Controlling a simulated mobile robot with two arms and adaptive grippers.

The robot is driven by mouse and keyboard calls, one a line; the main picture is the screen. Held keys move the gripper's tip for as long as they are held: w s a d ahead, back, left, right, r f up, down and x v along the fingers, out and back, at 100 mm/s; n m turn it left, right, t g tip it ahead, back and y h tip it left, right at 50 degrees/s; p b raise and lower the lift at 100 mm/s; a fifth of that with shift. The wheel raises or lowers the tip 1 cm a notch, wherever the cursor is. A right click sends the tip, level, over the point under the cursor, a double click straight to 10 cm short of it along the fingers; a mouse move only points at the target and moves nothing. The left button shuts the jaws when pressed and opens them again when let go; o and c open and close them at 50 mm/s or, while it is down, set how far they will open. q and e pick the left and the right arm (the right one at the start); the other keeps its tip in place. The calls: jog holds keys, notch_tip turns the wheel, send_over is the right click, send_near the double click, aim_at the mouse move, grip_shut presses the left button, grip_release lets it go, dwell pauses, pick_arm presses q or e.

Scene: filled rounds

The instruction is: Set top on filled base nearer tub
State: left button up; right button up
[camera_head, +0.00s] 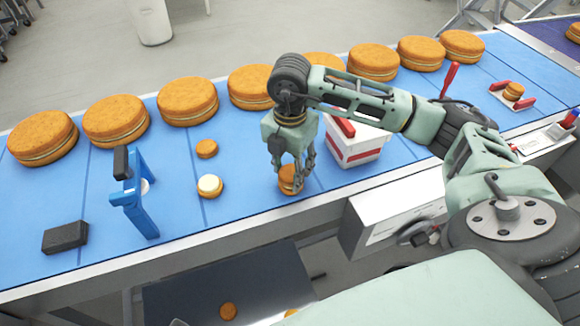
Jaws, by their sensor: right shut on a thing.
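My right gripper (291,178) points down at the blue conveyor and is shut on a small orange-brown round top (289,172). The top is at a filled base (291,189) just left of the white and red tub (358,150); the fingers partly hide both, and I cannot tell whether they touch. Another filled base (210,187), with white filling showing on top, stands farther left, away from the tub. A small plain round (206,149) lies behind it. My left gripper is not in view.
Several large filled rounds (188,100) line the far side of the belt (245,175). A blue stand (135,197) and a black block (65,237) stand at left. A red-sided holder with a small round (513,92) is at right. A grey control box (395,212) is at the front edge.

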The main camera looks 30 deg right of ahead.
jog(key=shift+f, duration=0.3)
jog(key=o, duration=0.8)
jog(key=shift+o, duration=0.2)
jog(key=o, duration=0.5)
jog(key=shift+r, duration=0.1)
jog(key=shift+r+p, duration=2.2)
jog(key=shift+r, duration=1.25)
